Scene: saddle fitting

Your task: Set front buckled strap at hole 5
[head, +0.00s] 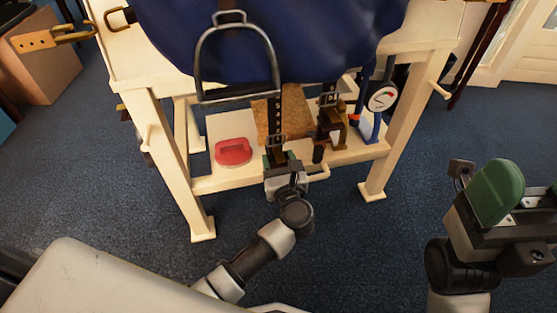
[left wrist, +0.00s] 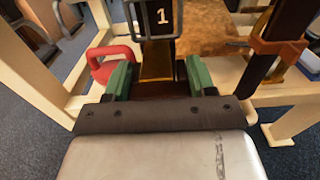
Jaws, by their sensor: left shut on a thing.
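A dark strap (head: 278,112) with holes hangs below the blue saddle (head: 285,35), and a metal buckle (head: 275,142) sits low on it. My left gripper (head: 280,160) is shut on the strap just below the buckle. In the left wrist view, the strap (left wrist: 164,15) shows a white number 1, and the green fingers of my left gripper (left wrist: 158,82) are on either side of its lower part. A second dark strap (head: 328,92) with a buckle hangs to the right. My right gripper (head: 495,195) is at the right, away from the straps; its opening is unclear.
A metal stirrup (head: 277,70) hangs to the left of the strap. The cream stand has a low shelf (head: 220,183) holding a red object (head: 233,151) and a brown board (head: 267,118). A round dial (head: 382,97) stands at the right.

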